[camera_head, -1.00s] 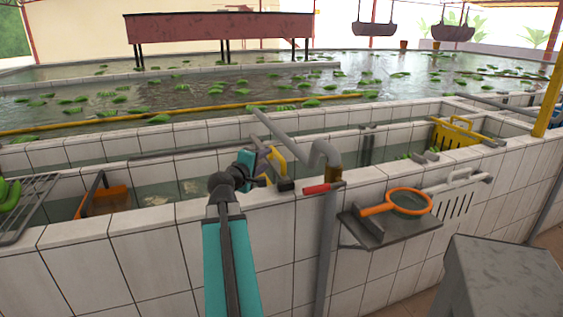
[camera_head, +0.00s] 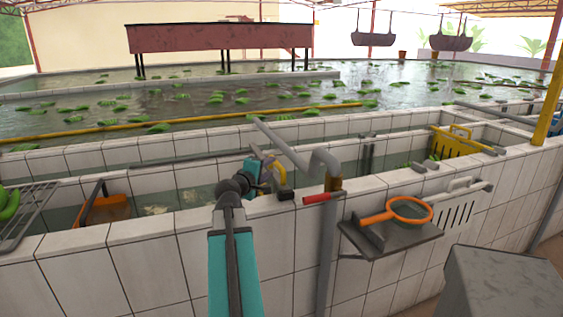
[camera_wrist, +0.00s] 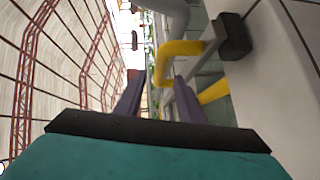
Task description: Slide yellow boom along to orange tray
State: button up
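A yellow bent handle (camera_head: 280,175), which seems to belong to the yellow boom, stands at the front trough wall beside a black block. In the wrist view the yellow handle (camera_wrist: 180,48) curves down between my fingertips, and another yellow length shows right of the right finger. My gripper (camera_wrist: 159,82) is open, its two dark fingers apart; I cannot tell whether either touches the handle. In the head view my teal gripper (camera_head: 256,168) is just left of the handle, its fingers mostly hidden. The orange tray (camera_head: 105,211) sits in the trough at the left.
A grey bent pipe (camera_head: 300,158) rises close to the right of my gripper. A red-handled tool (camera_head: 322,197) lies on the wall top. An orange-rimmed net (camera_head: 410,210) rests on a grey shelf. A yellow crate (camera_head: 453,142) stands at right. Open water lies between gripper and tray.

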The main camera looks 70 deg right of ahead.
jog(key=d+f+p, duration=0.1)
jog(key=d, duration=0.9)
jog(key=shift+s+d+f, duration=0.25)
jog(key=shift+s+d, duration=0.1)
jog(key=shift+s, duration=0.1)
grip_shut()
